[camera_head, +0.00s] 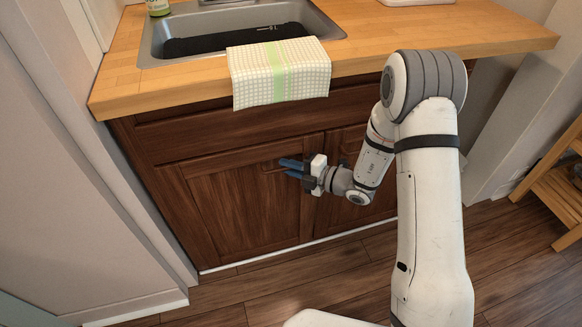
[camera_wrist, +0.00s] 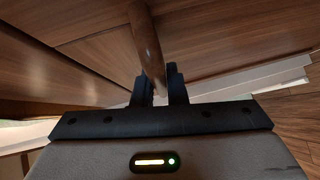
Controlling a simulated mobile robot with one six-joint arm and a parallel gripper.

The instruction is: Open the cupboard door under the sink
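The dark wooden cupboard under the sink has two doors, and both look closed. The left door (camera_head: 232,210) is mostly clear to see. The right door (camera_head: 377,206) is partly hidden by my arm. My gripper (camera_head: 287,167) is at the upper right part of the left door, by its wooden handle (camera_head: 270,170). In the wrist view the handle (camera_wrist: 147,45) runs down between the two narrow-set fingers (camera_wrist: 161,90) of my gripper. The fingers lie close on both sides of it, so my gripper appears shut on the handle.
Above is a wooden counter (camera_head: 122,80) with a metal sink (camera_head: 158,40) and a checked towel (camera_head: 280,73) hanging over its front edge. A wall (camera_head: 60,180) is close on the left. A wooden shelf (camera_head: 560,195) stands at the right. Bare wood floor (camera_head: 285,285) lies before the cupboard.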

